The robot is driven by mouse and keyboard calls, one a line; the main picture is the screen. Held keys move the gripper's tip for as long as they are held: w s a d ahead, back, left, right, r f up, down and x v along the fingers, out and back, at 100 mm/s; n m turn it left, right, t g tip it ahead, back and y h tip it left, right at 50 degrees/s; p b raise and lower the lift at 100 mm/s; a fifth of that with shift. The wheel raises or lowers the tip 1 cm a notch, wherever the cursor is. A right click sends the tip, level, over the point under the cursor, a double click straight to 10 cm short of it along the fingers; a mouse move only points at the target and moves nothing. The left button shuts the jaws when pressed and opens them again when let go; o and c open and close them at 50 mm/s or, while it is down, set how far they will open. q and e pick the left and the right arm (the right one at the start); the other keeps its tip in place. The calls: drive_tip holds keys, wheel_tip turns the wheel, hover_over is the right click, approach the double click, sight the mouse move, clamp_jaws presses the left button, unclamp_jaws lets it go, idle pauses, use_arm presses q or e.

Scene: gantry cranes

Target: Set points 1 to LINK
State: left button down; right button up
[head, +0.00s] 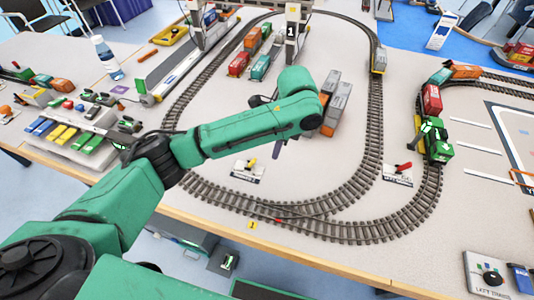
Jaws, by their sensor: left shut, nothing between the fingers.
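A points lever box with a yellow handle (250,162) stands on the table inside the track loop; its label is too small to read surely. Another box with a red handle (404,166) stands right of it, between two tracks. A yellow marker with a 1 (252,225) lies at the front, beside the track junction (290,213). My green left arm reaches over the loop. My left gripper (279,149) shows only as a small dark part below the arm's end, right of the yellow handle and apart from it. It is shut and empty. My right gripper is out of view.
Grey and orange wagons (338,105) stand just right of my left arm's end. A green locomotive (437,145) stands on the right track. A gantry crane (291,32) marked 1 rises behind. A control box (490,277) sits at the front right.

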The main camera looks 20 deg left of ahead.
sight(252, 163)
use_arm(q)
drive_tip(key=f, duration=0.3)
drive_tip(key=shift+w+a+f, duration=0.1)
drive_tip(key=shift+a+f, duration=0.15)
drive_tip(key=shift+a, duration=0.1)
drive_tip(key=f, duration=0.5)
drive_tip(key=shift+a+f, duration=0.15)
drive_tip(key=shift+a, duration=0.25)
drive_tip(key=shift+w+a+r+p, duration=0.1)
drive_tip(key=shift+a+r+p, duration=0.25)
drive_tip(key=shift+a+p, duration=0.25)
drive_tip(key=shift+a+r+p, duration=0.35)
drive_tip(key=shift+a, duration=0.3)
drive_tip(key=shift+a+r, duration=0.2)
drive_tip(key=shift+a, duration=0.35)
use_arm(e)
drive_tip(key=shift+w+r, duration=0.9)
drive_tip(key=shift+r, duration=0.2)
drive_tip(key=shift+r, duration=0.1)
